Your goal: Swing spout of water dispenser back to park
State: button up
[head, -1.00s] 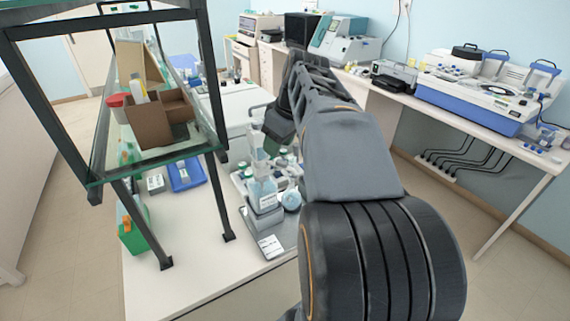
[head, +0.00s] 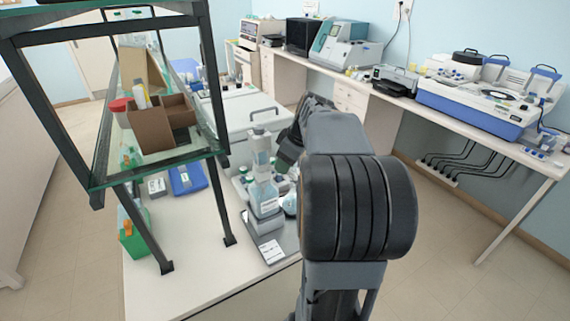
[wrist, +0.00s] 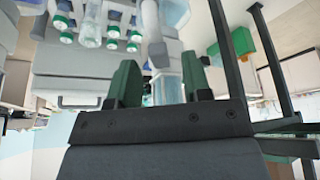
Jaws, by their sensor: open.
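The water dispenser (head: 264,190) stands upright on the bench in the head view, a clear pale-blue bottle with a white-grey top and a label low on its front. Its spout cannot be made out clearly. In the wrist view, which looks upside down, the dispenser (wrist: 167,88) shows behind and between my fingers. My gripper (wrist: 160,82) is open, its two green-faced fingers apart with nothing visibly held. Whether either finger touches the dispenser cannot be told. In the head view my dark wrist is just right of the dispenser, and the fingertips are hidden.
A grey plate with a white label (head: 270,250) lies in front of the dispenser. Several green-capped bottles (wrist: 112,30) stand close by. A glass shelf on black legs (head: 218,190) rises to the left, holding a cardboard box (head: 160,122). A white lidded unit (head: 240,110) is behind.

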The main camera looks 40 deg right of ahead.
jog(key=shift+x, duration=1)
grip_shut()
